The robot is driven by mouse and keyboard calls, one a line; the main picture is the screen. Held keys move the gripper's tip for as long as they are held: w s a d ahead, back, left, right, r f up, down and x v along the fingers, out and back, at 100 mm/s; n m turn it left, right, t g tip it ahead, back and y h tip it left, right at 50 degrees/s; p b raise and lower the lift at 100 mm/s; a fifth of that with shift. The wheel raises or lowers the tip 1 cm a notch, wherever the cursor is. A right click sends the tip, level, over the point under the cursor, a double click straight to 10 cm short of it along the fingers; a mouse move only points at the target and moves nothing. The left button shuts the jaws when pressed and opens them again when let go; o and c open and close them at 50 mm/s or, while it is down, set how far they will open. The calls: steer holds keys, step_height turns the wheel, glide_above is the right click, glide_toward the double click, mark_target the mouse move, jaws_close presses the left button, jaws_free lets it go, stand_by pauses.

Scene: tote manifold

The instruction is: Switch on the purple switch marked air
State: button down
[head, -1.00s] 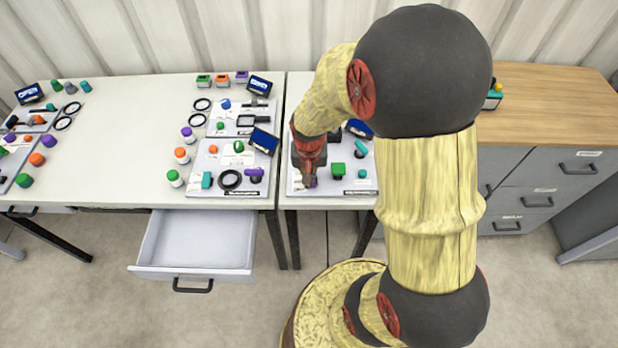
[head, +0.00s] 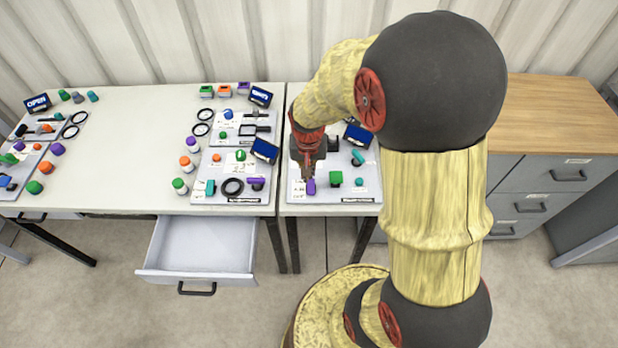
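A small purple switch (head: 311,187) stands at the front left of the grey-white panel (head: 345,194) on the right table. Its label is too small to read, so I cannot tell whether it is the one marked air. My gripper (head: 308,174) points down just behind and above this switch. I cannot tell whether it touches the switch or whether its fingers are apart. A purple part (head: 256,183) also sits on the neighbouring panel to the left, its marking unreadable. My arm hides part of the right panel.
On the same panel are a green block (head: 335,178), a teal knob (head: 359,182), a teal lever (head: 358,157) and a dark blue display (head: 358,135). An open drawer (head: 199,246) juts out below the left table. A wooden-topped cabinet (head: 551,115) stands at the right.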

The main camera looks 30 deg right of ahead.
step_height(320, 180, up, 7)
steer(key=p, duration=0.1)
steer(key=shift+s+a+f, duration=0.15)
steer(key=shift+s+a, duration=0.1)
steer(key=shift+s, duration=0.15)
